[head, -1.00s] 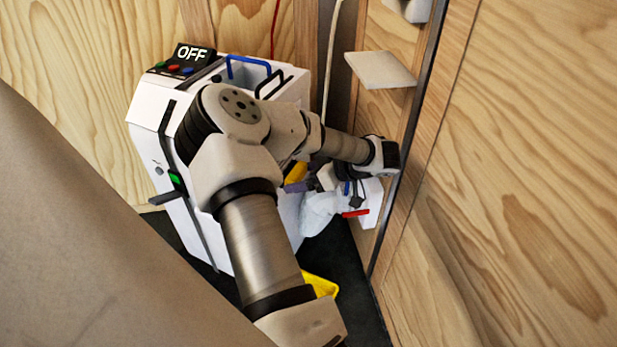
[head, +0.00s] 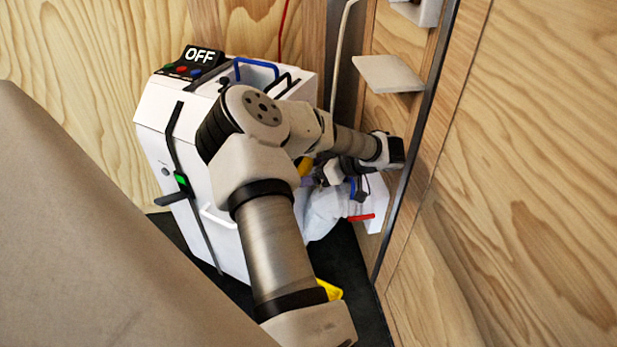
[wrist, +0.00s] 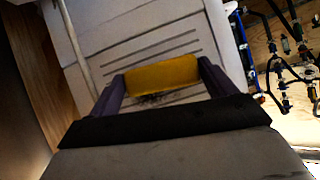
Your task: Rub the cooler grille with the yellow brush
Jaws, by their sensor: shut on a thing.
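The yellow brush (wrist: 162,74) is held between the two purple fingers of my gripper (wrist: 163,84) in the wrist view. The white panel behind it has several dark slots and looks like the cooler grille (wrist: 150,48). The brush lies in front of the slots' lower part; whether it touches them I cannot tell. A dark patch shows just below the brush, bristles or dirt. In the head view, a bit of the yellow brush (head: 305,166) and my gripper (head: 308,181) show beside the white machine, mostly hidden by my arm. The grille is hidden there.
The white machine (head: 170,140) has an OFF display (head: 200,57), a blue handle (head: 255,68) and a white side handle (head: 217,217). A wooden wall with a small shelf (head: 388,74) stands close right. A yellow object (head: 329,290) lies on the dark floor. Hoses and fittings (wrist: 284,75) are at right.

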